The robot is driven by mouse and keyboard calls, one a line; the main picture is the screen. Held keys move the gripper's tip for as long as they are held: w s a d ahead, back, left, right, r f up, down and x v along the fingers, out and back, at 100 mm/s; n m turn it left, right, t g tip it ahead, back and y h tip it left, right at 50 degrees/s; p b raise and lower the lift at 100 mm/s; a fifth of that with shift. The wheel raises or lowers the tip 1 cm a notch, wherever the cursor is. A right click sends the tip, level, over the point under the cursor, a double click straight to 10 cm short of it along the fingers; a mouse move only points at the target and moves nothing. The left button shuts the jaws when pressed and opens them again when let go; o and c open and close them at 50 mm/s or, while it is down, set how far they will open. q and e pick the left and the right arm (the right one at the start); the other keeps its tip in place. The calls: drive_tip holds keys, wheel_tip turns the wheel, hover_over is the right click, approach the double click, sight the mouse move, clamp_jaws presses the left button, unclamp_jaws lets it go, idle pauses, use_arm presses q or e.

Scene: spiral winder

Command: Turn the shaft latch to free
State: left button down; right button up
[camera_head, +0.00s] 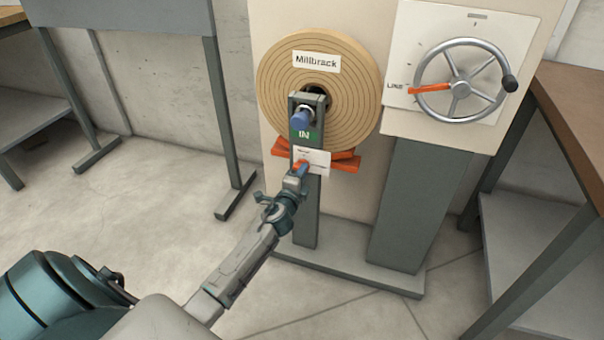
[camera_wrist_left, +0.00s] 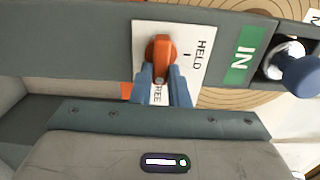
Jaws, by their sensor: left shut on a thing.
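The shaft latch is an orange knob (camera_wrist_left: 160,50) on a white plate (camera_wrist_left: 196,70) marked HELD and, partly hidden, FREE. In the wrist view its long part points down, toward the FREE lettering, and away from HELD. In the head view the latch (camera_head: 300,166) sits on the grey post, below the green IN sign. My left gripper (camera_head: 299,172) is shut on the latch. In the wrist view its two blue fingers (camera_wrist_left: 164,84) stand on either side of the latch's lower end and cover part of the lettering. My right gripper is not in view.
A large tan roll labelled Millbrack (camera_head: 345,105) hangs behind the post, with a blue-ended shaft (camera_head: 303,119) at its centre. A handwheel (camera_head: 460,80) with a black knob is at the right. Tables stand at both sides. The floor at left (camera_head: 130,220) is clear.

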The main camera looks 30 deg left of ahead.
use_arm(q)
drive_tip(key=shift+f, duration=0.1)
drive_tip(key=c, duration=1.4)
unclamp_jaws()
drive_tip(key=shift+s, duration=0.1)
drive_tip(key=v, duration=1)
drive_tip(key=shift+s+d, duration=0.2)
drive_tip(key=shift+s, duration=0.05)
